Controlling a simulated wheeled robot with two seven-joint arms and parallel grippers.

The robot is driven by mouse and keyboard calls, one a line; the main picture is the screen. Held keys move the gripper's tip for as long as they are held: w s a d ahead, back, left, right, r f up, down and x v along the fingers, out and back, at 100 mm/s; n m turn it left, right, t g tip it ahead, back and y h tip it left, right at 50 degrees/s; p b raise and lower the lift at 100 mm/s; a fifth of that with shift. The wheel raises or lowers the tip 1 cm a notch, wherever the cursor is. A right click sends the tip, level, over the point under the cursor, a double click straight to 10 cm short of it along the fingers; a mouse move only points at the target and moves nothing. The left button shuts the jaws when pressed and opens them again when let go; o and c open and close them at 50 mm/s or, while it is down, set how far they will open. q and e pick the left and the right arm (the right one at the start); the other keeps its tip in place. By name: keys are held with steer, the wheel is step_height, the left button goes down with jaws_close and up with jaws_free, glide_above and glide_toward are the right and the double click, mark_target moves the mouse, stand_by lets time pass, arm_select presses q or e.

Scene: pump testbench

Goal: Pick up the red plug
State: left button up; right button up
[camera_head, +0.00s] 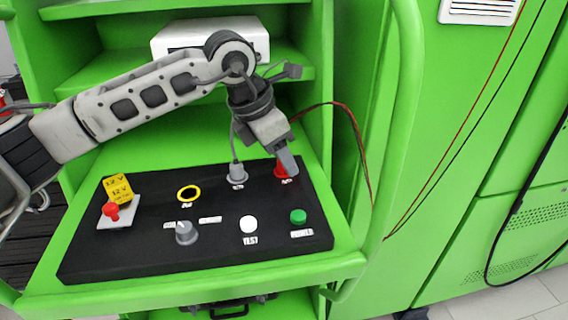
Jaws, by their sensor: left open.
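The red plug (281,171) sits at the back right of the black control panel (130,256), partly hidden by my left gripper. My left gripper (291,168) comes in from the upper left and points down, with its fingertips at the red plug. It is open, with a finger on the near right side of the plug; whether it touches cannot be told. A grey plug (237,174) with a cable stands to the left of the red plug. My right gripper is not in view.
The panel also bears a yellow ring (189,193), a grey knob (186,233), a white button (249,224), a green button (298,216) and a red switch (111,210) beside a yellow 12 V block (117,189). A white box (211,35) is on the shelf. Red and black cables (352,125) hang at right.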

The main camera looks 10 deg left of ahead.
arm_select(q)
steer(key=shift+c, duration=0.2)
steer(key=c, duration=0.9)
step_height(320, 180, up, 10)
steer(key=shift+r+b, duration=0.1)
steer(key=shift+b, duration=0.4)
